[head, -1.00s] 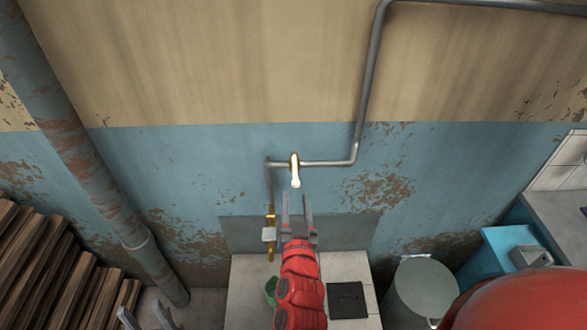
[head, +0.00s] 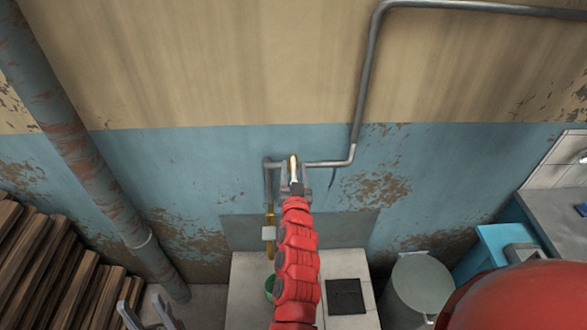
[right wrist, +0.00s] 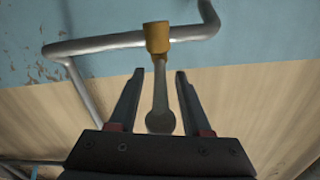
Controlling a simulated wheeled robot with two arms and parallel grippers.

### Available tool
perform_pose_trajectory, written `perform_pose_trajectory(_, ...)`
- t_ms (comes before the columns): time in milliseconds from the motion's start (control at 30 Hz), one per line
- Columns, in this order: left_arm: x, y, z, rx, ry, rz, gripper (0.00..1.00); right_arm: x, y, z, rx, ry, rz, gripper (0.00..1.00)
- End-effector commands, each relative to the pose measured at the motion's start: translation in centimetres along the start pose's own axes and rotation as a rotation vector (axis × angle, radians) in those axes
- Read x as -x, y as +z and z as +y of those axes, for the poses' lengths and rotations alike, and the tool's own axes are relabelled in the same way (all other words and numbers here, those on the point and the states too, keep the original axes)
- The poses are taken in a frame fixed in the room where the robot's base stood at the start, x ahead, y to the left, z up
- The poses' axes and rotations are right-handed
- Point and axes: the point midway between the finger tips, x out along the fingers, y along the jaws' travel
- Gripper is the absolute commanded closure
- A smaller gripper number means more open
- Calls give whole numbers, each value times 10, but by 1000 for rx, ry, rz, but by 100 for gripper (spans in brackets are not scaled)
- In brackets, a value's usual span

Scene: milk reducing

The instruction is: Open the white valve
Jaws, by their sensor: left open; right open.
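The white valve (head: 294,163) sits on the grey wall pipe, with a brass body and a pale lever. In the head view my right gripper (head: 296,176) is up at the valve and covers part of its lever. In the right wrist view the brass body (right wrist: 157,38) is beyond the fingertips. The lever (right wrist: 160,95) lies between the two open fingers (right wrist: 158,80), with a visible gap on each side. My left gripper (head: 144,305) is open and empty at the lower left, away from the valve.
The pipe (head: 330,163) runs along the wall beside the valve. A second, brass fitting (head: 269,230) is below left. A tiled ledge (head: 245,285) holds a green object (head: 270,288). A grey bin (head: 420,285) stands right; stacked wood (head: 50,265) lies left.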

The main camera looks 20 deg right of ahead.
Motion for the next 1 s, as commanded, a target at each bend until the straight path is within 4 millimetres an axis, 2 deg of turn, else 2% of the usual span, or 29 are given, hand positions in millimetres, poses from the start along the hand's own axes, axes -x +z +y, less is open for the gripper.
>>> perform_pose_trajectory(133, 0, 0, 0, 0, 0, 0, 50, 0, 0, 0, 0, 0, 0, 53)
perform_pose_trajectory(400, 0, 0, 0, 0, 0, 0, 50, 0, 0, 0, 0, -1, 0, 100)
perform_pose_trajectory(1000, 0, 0, 0, 0, 0, 0, 50, 0, 0, -1, -1, -1, 0, 100)
